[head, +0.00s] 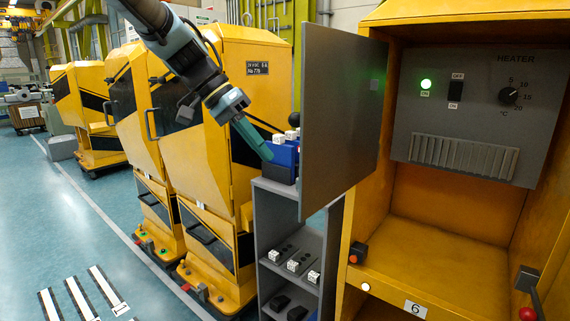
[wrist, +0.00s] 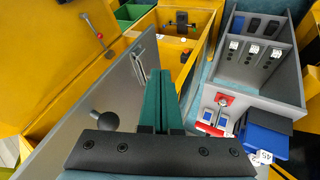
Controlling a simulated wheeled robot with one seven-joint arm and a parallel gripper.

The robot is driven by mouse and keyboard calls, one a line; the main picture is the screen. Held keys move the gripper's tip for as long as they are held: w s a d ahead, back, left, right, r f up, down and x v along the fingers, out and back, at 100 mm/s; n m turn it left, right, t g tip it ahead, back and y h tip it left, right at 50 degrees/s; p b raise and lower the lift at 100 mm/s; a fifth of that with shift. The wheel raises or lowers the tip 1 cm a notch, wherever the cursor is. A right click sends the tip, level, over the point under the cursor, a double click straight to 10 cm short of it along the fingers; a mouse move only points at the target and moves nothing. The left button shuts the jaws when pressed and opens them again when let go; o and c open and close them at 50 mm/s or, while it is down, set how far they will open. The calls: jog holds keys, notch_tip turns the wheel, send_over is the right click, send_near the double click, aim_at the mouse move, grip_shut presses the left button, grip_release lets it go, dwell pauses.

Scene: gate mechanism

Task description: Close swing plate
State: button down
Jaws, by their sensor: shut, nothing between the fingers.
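The swing plate (head: 340,110) is a flat grey panel standing open, at an angle from the front of the yellow cabinet numbered 6. Its black knob (head: 294,119) just shows past the plate's left edge. In the wrist view the plate (wrist: 75,132) slants on the left, with the round knob (wrist: 101,117) on its face. My gripper (head: 268,157) has teal fingers, shut and empty, pointing down on the knob side of the plate. In the wrist view the fingers (wrist: 162,78) lie right of the knob, apart from it. Whether they touch the plate is unclear.
The open cabinet (head: 440,235) has a heater panel (head: 462,110) with a lit green lamp. A grey shelf (head: 268,215) with blue bins (head: 284,155) stands close under my gripper. More yellow cabinets (head: 220,130) stand left; the floor there is mostly clear.

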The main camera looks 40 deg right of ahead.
aim_at(306, 189)
jog(key=shift+s+d+f+p, duration=0.35)
jog(key=shift+s+d+f, duration=0.15)
jog(key=shift+s, duration=0.45)
jog(key=shift+s+d+f+p, duration=0.35)
jog(key=shift+s+d+f, duration=0.15)
jog(key=shift+s, duration=0.4)
jog(key=shift+s+d+f+p, duration=0.4)
jog(key=shift+s+f, duration=0.2)
jog(key=shift+s, duration=0.35)
